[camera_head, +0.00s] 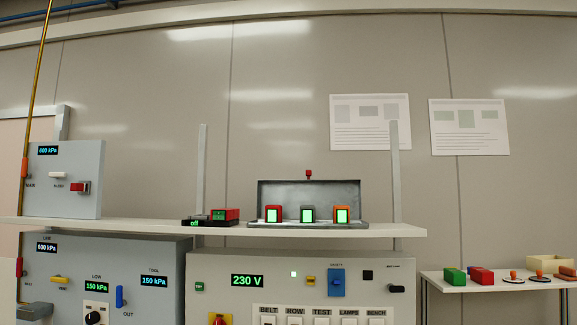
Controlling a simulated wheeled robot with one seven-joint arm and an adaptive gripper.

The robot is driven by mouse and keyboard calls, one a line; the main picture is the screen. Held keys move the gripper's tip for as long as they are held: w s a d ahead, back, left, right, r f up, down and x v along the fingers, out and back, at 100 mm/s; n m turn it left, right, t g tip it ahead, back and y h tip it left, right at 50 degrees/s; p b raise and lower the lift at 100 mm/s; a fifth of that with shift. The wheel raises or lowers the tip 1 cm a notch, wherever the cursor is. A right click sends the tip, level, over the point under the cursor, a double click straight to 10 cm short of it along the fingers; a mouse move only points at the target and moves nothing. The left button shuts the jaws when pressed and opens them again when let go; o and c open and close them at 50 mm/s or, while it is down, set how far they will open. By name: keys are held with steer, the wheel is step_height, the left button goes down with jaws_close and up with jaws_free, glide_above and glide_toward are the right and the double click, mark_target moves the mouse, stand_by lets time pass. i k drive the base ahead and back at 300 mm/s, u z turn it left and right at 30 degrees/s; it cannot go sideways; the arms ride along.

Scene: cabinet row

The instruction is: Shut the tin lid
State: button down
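The tin (257,224) sits on the long shelf right of centre, a shallow dark grey metal box. Its lid (290,190) stands up open along the back edge, with a small red knob (308,174) at its top. Three blocks with lit green faces sit in the tin in front of the lid: a red one (273,208), a grey one (307,207) and an orange one (342,208).
Left of the tin, a small dark device reading "off" (195,223) and a red block (226,214) sit on the shelf (150,226). A grey gauge box (65,175) stands at its left end. Control panels (212,275) lie below. A side table (500,282) holds coloured blocks.

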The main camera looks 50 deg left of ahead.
mark_target(290, 194)
steer(key=u, duration=1.2)
